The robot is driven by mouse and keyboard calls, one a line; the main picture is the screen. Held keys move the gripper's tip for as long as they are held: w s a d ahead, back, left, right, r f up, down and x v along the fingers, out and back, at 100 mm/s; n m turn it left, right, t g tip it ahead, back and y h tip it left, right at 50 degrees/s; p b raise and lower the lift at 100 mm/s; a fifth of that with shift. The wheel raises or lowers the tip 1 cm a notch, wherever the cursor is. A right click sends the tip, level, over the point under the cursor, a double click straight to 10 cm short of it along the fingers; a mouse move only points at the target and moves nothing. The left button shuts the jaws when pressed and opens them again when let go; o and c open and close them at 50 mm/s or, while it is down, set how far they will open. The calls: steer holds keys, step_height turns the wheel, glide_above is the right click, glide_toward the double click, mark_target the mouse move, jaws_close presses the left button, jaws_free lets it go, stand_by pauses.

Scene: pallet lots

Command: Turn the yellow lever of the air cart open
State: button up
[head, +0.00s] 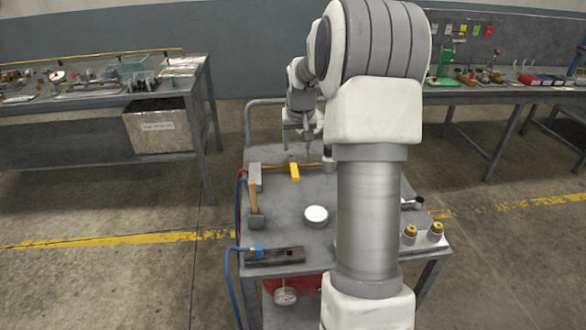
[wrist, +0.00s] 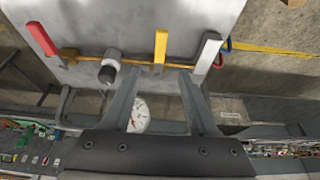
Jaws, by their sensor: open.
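The air cart (head: 280,222) is a grey wheeled table in the middle of the head view. Its yellow lever (head: 294,172) stands on a brass pipe near the cart's far end. In the wrist view the yellow lever (wrist: 161,46) crosses the pipe (wrist: 136,61), just beyond the fingertips and between their lines. My gripper (head: 298,147) is open and empty near the lever; its two fingers also show in the wrist view (wrist: 158,73). No contact with the lever shows. My arm hides part of the cart's right side.
A bench (head: 60,112) stands left.

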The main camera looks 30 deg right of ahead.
mark_target(294, 170)
steer(key=b+x, duration=0.1)
steer(key=x, duration=1.2)
steer(key=shift+a, duration=0.1)
jaws_close()
stand_by(0.9)
